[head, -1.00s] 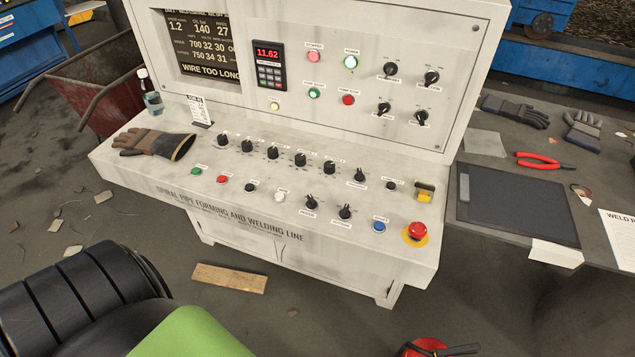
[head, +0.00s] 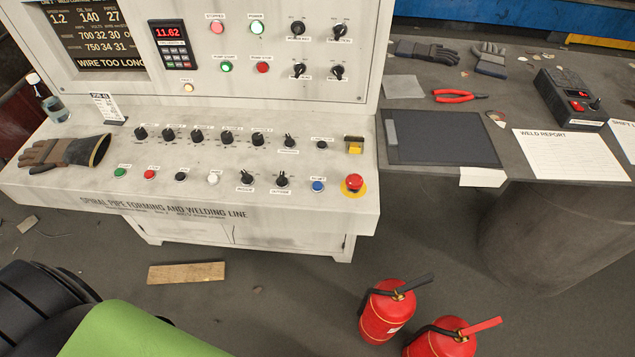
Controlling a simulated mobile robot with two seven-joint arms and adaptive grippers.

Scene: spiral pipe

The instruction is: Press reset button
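A blue button (head: 318,186) sits on the front control panel (head: 215,208) of a grey-white console, left of a red mushroom-shaped stop button (head: 354,183) on a yellow ring. A small label stands above the blue button, too small to read surely. To its left are two black knobs (head: 264,181), then white (head: 213,180), black (head: 181,177), red (head: 149,174) and green (head: 120,173) buttons. Neither of my grippers is in view.
A glove (head: 65,152) and a bottle (head: 52,103) lie or stand on the console's left. A dark table (head: 560,165) with pliers (head: 460,96) and papers adjoins it at right. Two red fire extinguishers (head: 387,312) stand on the floor in front. A plank (head: 186,272) lies on the floor.

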